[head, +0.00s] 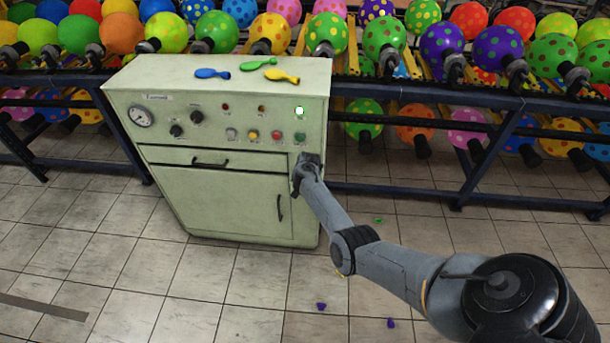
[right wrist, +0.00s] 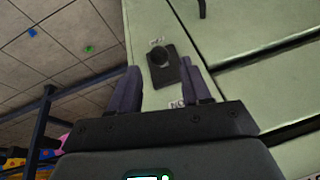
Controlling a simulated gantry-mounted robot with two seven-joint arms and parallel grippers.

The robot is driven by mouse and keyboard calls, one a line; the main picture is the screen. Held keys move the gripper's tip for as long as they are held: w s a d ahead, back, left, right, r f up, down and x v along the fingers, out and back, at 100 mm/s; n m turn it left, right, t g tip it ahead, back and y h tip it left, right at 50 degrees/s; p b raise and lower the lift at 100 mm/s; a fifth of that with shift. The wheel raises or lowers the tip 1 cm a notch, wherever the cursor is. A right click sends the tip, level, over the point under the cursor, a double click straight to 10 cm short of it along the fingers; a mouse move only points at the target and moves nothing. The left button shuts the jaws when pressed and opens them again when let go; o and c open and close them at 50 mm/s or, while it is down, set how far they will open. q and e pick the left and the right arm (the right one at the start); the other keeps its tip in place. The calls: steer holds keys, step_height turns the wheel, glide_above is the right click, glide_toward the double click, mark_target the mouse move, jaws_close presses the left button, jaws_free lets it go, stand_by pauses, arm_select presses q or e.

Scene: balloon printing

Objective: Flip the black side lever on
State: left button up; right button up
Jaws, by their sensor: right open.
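A black lever mount (right wrist: 165,70) with a round dark knob sits on the pale green cabinet (head: 225,205), below a small label. In the right wrist view it lies between and beyond the two fingertips of my right gripper (right wrist: 160,68). That gripper is open and empty, with its fingers pointing at the mount. In the head view my right gripper (head: 299,180) is at the cabinet's front right edge and hides most of the lever area. I cannot tell whether a finger touches the lever. My left gripper is not in view.
The cabinet front has a gauge (head: 141,116), knobs, coloured buttons and a lit green indicator (head: 299,111). Several flat balloons, including a blue one (head: 212,73), lie on top. Balloon racks (head: 480,100) stand behind. The tiled floor in front is mostly clear.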

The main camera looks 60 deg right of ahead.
steer(key=shift+p+v, duration=1)
steer(key=shift+v, duration=1.6)
